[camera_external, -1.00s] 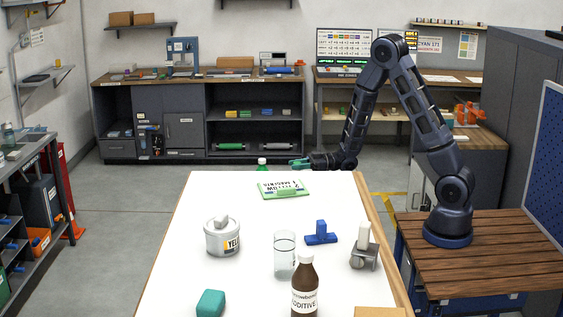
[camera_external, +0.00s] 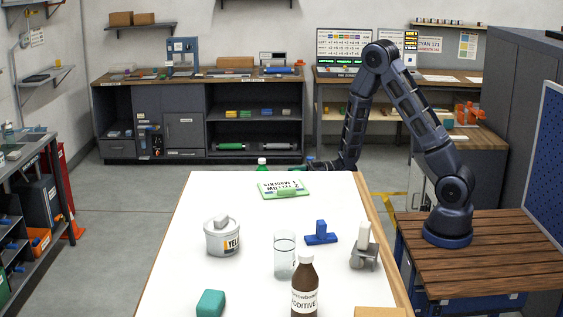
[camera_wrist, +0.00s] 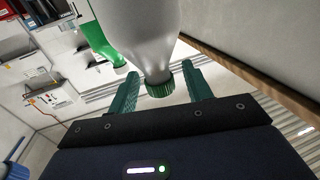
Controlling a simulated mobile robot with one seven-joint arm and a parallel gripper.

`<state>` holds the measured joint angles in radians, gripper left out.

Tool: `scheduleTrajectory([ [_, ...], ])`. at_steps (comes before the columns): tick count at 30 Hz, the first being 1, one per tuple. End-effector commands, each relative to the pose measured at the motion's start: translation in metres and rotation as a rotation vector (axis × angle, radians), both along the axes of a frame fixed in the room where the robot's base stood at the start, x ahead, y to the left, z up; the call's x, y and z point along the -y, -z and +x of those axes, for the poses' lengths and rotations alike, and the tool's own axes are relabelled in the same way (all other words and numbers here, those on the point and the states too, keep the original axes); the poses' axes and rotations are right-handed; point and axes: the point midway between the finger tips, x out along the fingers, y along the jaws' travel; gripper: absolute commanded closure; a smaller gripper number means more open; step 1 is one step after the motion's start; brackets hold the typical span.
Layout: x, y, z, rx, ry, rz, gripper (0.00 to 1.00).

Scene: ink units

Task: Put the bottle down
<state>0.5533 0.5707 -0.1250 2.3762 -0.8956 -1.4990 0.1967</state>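A pale bottle with a green cap fills the top middle of the wrist view (camera_wrist: 150,32), its cap toward my gripper. In the wrist view the green fingers (camera_wrist: 160,72) are apart, with gaps on both sides of the cap. I see no finger touching the bottle.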

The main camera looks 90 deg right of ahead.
Motion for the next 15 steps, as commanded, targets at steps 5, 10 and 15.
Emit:
scheduleTrajectory([
  [5, 0.000, 0.000, 0.000, 0.000, 0.000, 0.000, 0.50],
  [10, 0.002, -0.003, -0.008, -0.001, 0.001, 0.000, 0.50],
  [15, 0.010, -0.003, -0.036, -0.001, 0.004, 0.000, 0.50],
])
